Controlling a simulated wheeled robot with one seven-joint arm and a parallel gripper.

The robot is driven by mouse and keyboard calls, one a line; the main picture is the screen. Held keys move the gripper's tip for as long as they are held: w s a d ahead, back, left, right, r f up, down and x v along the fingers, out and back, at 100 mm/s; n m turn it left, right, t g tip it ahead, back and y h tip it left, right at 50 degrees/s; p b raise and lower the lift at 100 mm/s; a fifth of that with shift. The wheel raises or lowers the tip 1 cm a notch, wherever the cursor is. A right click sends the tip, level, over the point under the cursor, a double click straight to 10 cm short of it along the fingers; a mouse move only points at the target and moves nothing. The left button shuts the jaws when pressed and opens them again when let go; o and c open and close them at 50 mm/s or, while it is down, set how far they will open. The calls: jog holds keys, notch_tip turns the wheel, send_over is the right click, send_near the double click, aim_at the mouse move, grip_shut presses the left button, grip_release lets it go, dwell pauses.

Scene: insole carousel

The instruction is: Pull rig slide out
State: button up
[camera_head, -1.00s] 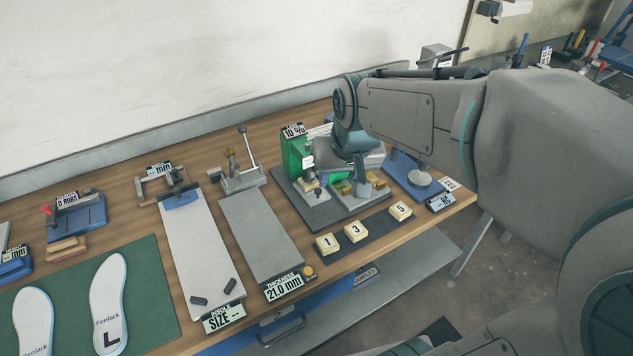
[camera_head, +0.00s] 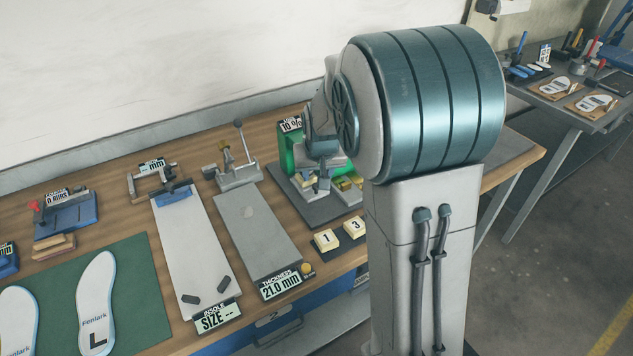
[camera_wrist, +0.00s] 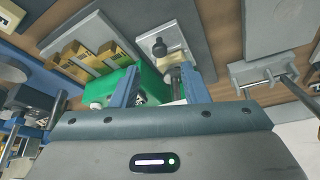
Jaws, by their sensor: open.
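The rig has a green block (camera_head: 290,150) on a dark grey base (camera_head: 312,214), with a load label (camera_head: 291,124) reading 10 %. In the wrist view, a pale plate (camera_wrist: 177,18) with a dark round knob (camera_wrist: 160,47) lies just beyond the fingertips; it looks like the rig slide. My gripper (camera_head: 321,186) is low over the rig, in front of the green block. In the wrist view my gripper (camera_wrist: 157,74) is open, its two blue-grey fingers apart. The knob appears between and slightly beyond the tips; contact cannot be told.
Yellow blocks (camera_wrist: 88,60) sit on the rig beside the slide. Tiles 1 (camera_head: 326,240) and 3 (camera_head: 354,227) lie in front. A thickness gauge plate (camera_head: 262,250) and a lever clamp (camera_head: 238,172) stand left. My arm hides the bench's right part.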

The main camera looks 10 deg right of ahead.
jog(key=x, duration=0.5)
jog(key=shift+w+f, duration=0.1)
jog(key=shift+f, duration=0.25)
grip_shut()
